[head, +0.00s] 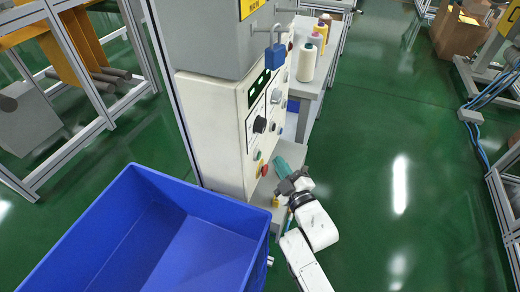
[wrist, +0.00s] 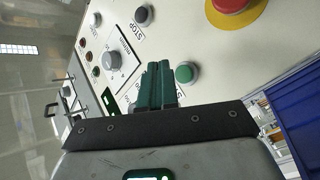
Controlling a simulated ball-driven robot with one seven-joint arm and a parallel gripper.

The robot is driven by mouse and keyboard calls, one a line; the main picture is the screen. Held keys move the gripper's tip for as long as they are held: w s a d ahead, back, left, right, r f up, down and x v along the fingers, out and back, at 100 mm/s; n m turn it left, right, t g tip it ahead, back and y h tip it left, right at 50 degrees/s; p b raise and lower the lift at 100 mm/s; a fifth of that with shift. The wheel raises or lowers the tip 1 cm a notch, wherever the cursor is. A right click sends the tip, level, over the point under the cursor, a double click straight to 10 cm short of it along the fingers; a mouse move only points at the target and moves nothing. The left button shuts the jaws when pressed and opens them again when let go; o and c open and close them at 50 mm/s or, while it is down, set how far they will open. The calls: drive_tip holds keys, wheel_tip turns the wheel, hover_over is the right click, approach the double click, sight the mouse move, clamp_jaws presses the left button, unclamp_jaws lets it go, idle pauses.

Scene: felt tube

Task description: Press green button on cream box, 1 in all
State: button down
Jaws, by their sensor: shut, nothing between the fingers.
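The cream box (head: 216,131) stands upright with its control panel facing right in the head view; the panel fills much of the wrist view (wrist: 260,50). The green button (wrist: 187,73) sits in a grey ring on the panel, just right of my fingertips in the wrist view.
A red emergency button (wrist: 234,5) on a yellow disc sits right of the green button. A dark button (wrist: 143,15) marked STOP and a grey knob (wrist: 112,60) are nearby. A blue bin (head: 133,180) stands in front of the box.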

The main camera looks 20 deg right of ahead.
drive_tip(key=d+p, duration=0.1)
drive_tip(key=s+d+p, duration=0.1)
drive_tip(key=p, duration=0.1)
drive_tip(key=shift+s+d, duration=0.1)
drive_tip(key=shift+s, duration=0.2)
idle(0.7)
drive_tip(key=s+d+f+m+g+h, duration=0.25)
drive_tip(key=s+f+m+g, duration=0.2)
drive_tip(key=s, duration=0.25)
drive_tip(key=s+d+f+m+g+h, duration=0.1)
drive_tip(key=s+d+f+m+g, duration=0.2)
drive_tip(key=s+g, duration=0.3)
drive_tip(key=s+r+m+g, duration=0.1)
drive_tip(key=s+m+g, duration=0.1)
drive_tip(key=s, duration=0.9)
drive_tip(key=s+d+r+m+g, duration=0.1)
drive_tip(key=s+g, duration=0.4)
drive_tip(key=s, duration=0.7)
drive_tip(key=shift+r+m+y, duration=0.35)
drive_tip(key=shift+r+m, duration=0.25)
drive_tip(key=shift+m, duration=0.05)
